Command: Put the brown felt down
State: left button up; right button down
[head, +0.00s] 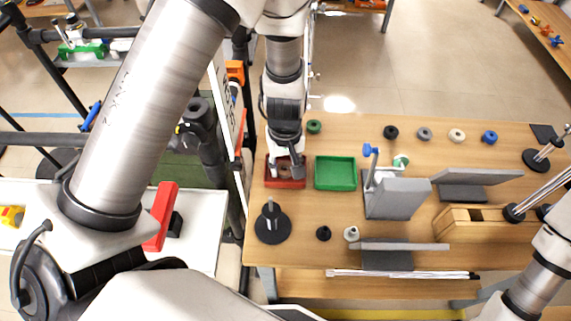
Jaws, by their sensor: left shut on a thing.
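My left gripper (288,164) points down over the small red-brown tray (285,183) at the left end of the wooden table. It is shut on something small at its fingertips. I take this to be the brown felt, but the fingers and the tray's similar colour hide its shape. The fingertips are at or just above the tray's inside; I cannot tell whether the felt touches the tray floor. My right gripper is out of the picture; only part of the right arm shows at the lower right.
A green tray (336,173) stands just right of the red-brown one. A black stand with a peg (272,222) is in front. Grey angled blocks (398,199) and a wooden box (478,222) stand to the right. Several small rings line the back edge.

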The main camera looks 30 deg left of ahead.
aim_at(285, 169)
pick_arm(q)
jog(key=o, duration=0.5)
jog(key=shift+f, duration=0.15)
jog(key=shift+r, duration=0.5)
notch_tip(285, 169, up, 11)
jog(key=shift+r+p, duration=0.2)
jog(key=shift+p, duration=0.45)
